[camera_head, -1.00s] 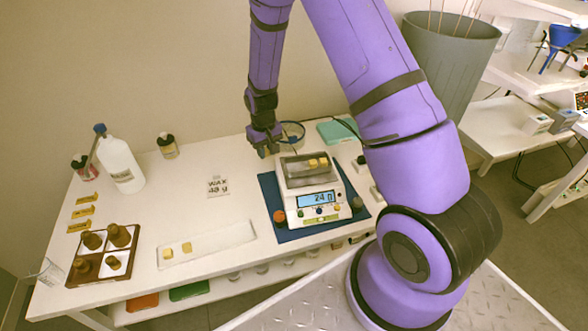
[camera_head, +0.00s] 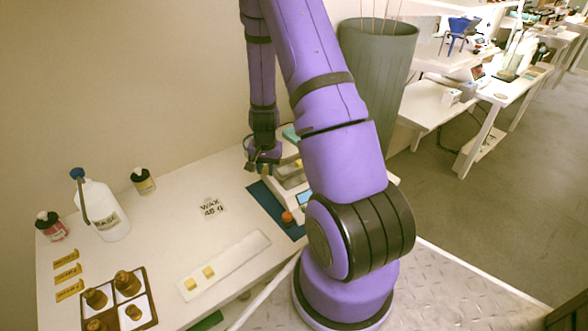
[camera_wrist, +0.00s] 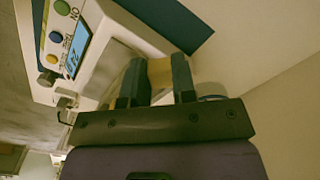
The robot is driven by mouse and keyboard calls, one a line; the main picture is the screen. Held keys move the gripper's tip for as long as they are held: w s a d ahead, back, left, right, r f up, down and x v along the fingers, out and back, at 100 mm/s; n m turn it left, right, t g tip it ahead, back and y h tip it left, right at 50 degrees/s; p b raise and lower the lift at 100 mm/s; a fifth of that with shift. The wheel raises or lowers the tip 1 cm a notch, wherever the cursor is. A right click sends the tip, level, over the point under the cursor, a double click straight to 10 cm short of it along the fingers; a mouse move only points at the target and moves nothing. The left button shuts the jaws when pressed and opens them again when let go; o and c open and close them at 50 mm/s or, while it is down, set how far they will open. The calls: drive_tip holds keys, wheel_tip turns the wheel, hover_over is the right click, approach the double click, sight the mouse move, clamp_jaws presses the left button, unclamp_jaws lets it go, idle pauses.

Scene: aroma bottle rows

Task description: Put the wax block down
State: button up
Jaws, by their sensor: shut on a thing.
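My gripper (camera_wrist: 158,80) is shut on a small yellow wax block (camera_wrist: 160,70), held between the two fingertips in the wrist view. In the head view my gripper (camera_head: 262,164) is at the left back of the white scale (camera_head: 283,186), close to its pan, and the held block is hidden there. The scale also shows in the wrist view (camera_wrist: 100,50), with its lit display and coloured buttons. I cannot tell whether the held block touches the pan. Two more wax blocks (camera_head: 190,283) (camera_head: 208,271) lie on the white strip tray (camera_head: 235,262).
The scale stands on a blue mat (camera_head: 262,200). A card reading WAX 48 g (camera_head: 210,208) lies to its left. A white bottle (camera_head: 103,212), small dark-capped bottles (camera_head: 144,182) and a brown sectioned tray (camera_head: 150,300) are farther left. My arm hides the scale's right side.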

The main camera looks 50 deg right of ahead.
drive_tip(key=s+d+m, duration=0.4)
drive_tip(key=s+m, duration=0.1)
drive_tip(key=s, duration=0.3)
drive_tip(key=s+d+m, duration=0.5)
drive_tip(key=s, duration=0.3)
hover_over(289, 170)
drive_tip(key=shift+f, duration=2.4)
drive_tip(key=o, duration=0.5)
drive_tip(key=shift+f, duration=0.15)
drive_tip(key=shift+o, duration=0.6)
